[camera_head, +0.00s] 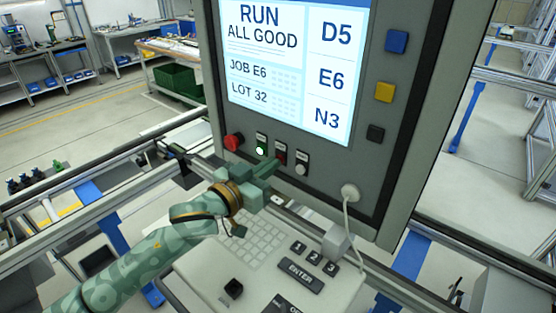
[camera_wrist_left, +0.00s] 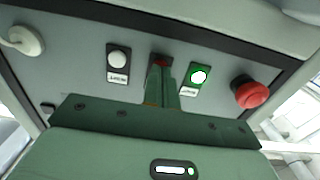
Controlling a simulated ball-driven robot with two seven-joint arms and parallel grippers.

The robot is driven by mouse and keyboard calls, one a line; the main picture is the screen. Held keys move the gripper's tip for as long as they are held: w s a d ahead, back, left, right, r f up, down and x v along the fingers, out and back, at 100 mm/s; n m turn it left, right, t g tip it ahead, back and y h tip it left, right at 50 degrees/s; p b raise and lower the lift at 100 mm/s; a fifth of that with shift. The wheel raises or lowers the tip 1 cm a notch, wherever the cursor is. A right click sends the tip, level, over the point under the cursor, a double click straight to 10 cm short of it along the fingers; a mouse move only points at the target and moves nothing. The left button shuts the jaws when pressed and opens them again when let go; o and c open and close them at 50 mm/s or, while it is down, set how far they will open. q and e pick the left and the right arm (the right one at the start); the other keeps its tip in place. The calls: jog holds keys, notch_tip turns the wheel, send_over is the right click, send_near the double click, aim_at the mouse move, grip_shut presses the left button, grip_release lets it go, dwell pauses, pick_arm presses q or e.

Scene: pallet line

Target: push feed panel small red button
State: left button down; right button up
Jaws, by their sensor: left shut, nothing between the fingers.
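The feed panel (camera_head: 345,178) carries a row of buttons under its screen. The small red button (camera_head: 281,158) sits between a lit green button (camera_head: 260,151) and a white button (camera_head: 301,169). It also shows in the left wrist view (camera_wrist_left: 160,62), directly beyond my fingertips and partly covered by them. My left gripper (camera_head: 270,166) is shut and empty, its fingers pointing at the panel face by this button. In the left wrist view the fingertips (camera_wrist_left: 161,72) overlap the button's lower edge; I cannot tell whether they touch it. My right gripper is out of view.
A large red mushroom button (camera_head: 234,141) is at the row's left end. The screen (camera_head: 290,65) reads RUN, ALL GOOD. A keypad console (camera_head: 225,267) lies below my left gripper. A white cable plug (camera_head: 349,192) sticks out at the panel's lower right.

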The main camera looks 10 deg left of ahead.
pick_arm(q)
jog(key=shift+w+d, duration=0.25)
jog(key=shift+w, duration=0.05)
dwell(0.4)
jog(key=p+v, duration=0.2)
jog(key=v, duration=0.3)
dwell(0.4)
dwell(0.3)
